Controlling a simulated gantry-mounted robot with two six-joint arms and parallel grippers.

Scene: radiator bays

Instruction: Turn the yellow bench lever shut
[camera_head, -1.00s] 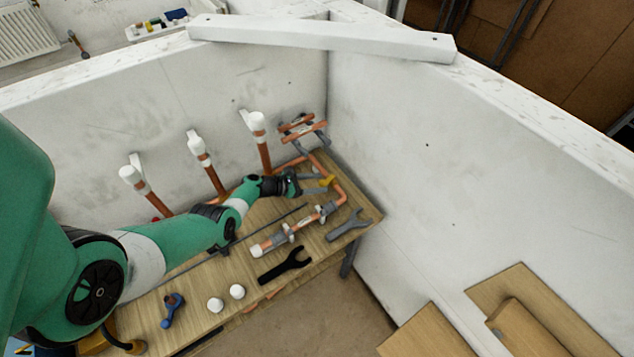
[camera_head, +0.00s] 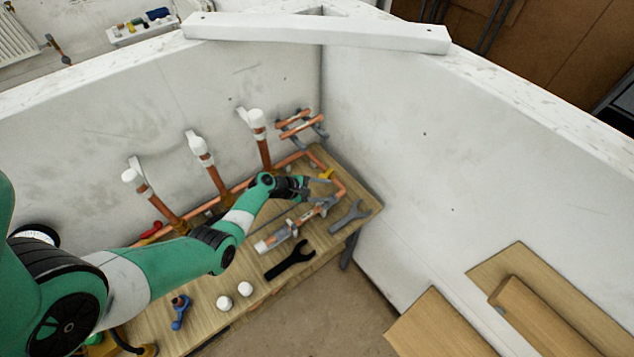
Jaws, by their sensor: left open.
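The yellow bench lever (camera_head: 327,174) is small and sits on the copper pipe run at the far right part of the wooden bench (camera_head: 205,318). My left gripper (camera_head: 306,186) is open, just left of the lever and close to it. Whether the fingers touch the lever or straddle it is too small to tell. My left arm comes in from the left over the bench and hides part of the pipework. My right gripper does not show.
A black wrench (camera_head: 290,260) and a grey wrench (camera_head: 349,217) lie near the bench front. Two white caps (camera_head: 235,296) and a blue tool (camera_head: 180,310) lie further left. Upright copper pipes (camera_head: 208,171) stand behind my arm. White walls (camera_head: 420,190) close off the back and right.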

